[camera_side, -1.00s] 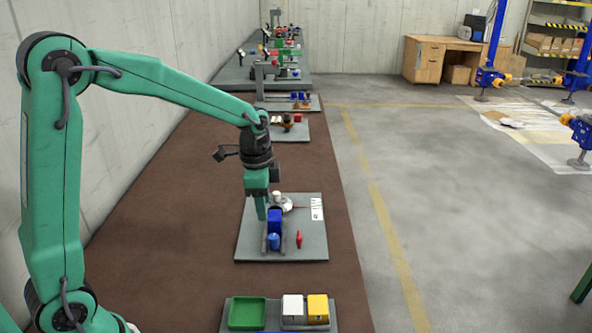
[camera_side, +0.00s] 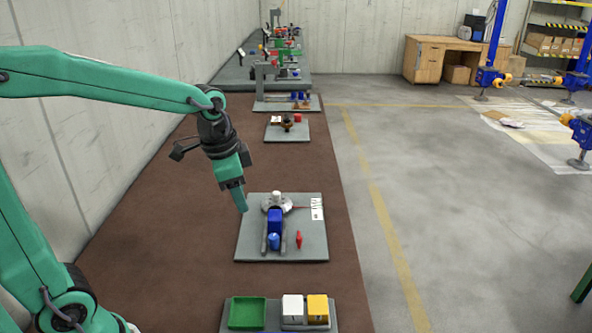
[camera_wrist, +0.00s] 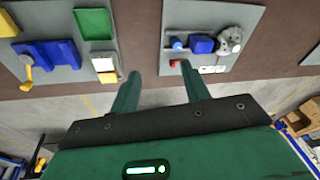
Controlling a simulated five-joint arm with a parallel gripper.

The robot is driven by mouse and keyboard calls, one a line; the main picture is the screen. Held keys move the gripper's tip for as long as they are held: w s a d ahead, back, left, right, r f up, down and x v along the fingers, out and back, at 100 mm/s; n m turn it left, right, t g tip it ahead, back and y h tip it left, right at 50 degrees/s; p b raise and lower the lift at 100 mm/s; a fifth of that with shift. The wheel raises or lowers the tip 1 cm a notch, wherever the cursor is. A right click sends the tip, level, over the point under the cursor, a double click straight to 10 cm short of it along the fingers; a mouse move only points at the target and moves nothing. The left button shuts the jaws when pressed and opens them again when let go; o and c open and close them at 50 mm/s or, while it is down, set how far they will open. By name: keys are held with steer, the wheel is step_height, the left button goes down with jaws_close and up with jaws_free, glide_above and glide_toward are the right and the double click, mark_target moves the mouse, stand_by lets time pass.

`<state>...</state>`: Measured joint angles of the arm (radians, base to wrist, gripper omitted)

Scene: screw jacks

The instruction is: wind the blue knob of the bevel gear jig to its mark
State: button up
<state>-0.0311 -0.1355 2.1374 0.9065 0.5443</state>
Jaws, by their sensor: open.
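The bevel gear jig sits on a grey plate (camera_side: 312,247) in the side view. It has a blue block (camera_side: 275,221), a blue knob (camera_side: 274,241) at its near end and a grey disc (camera_side: 270,203) with a white top at its far end. A thin red pointer (camera_side: 298,207) reaches from the disc toward a white marked card (camera_side: 317,209). In the wrist view the blue knob (camera_wrist: 177,43), block (camera_wrist: 201,44) and disc (camera_wrist: 230,40) lie beyond the right finger. My gripper (camera_side: 241,206) is open and empty, tilted, left of the jig; both fingers show in the wrist view (camera_wrist: 160,71).
A red piece (camera_side: 299,240) stands on the plate right of the knob. A nearer plate holds a green tray (camera_side: 247,312), a white box (camera_side: 292,309) and a yellow box (camera_side: 318,309). Another small plate (camera_side: 287,133) lies behind. Brown mat left of the jig is clear.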

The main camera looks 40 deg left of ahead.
steer(key=s+r+n+t, duration=0.2)
steer(key=s+r+n, duration=0.1)
steer(key=s, duration=0.6)
steer(key=shift+s+d+n, duration=0.25)
steer(key=shift+d+n, duration=0.2)
steer(key=shift+n, duration=0.15)
steer(key=shift+w, duration=0.1)
stand_by(0.3)
steer(key=w+f+m+g, duration=0.1)
steer(key=w+f, duration=0.3)
steer(key=w, duration=0.2)
steer(key=w+a+f+m+g, duration=0.1)
steer(key=w+f+g, duration=0.1)
steer(key=w+f, duration=0.2)
steer(key=w+a+f+m+g, duration=0.1)
steer(key=w+f, duration=0.3)
steer(key=w, duration=0.4)
steer(key=shift+w+a+f, duration=0.15)
steer(key=shift+w+f, duration=0.2)
steer(key=shift+w+a+f+g, duration=0.1)
steer(key=shift+w+f+g, duration=0.25)
steer(key=shift+f, duration=0.3)
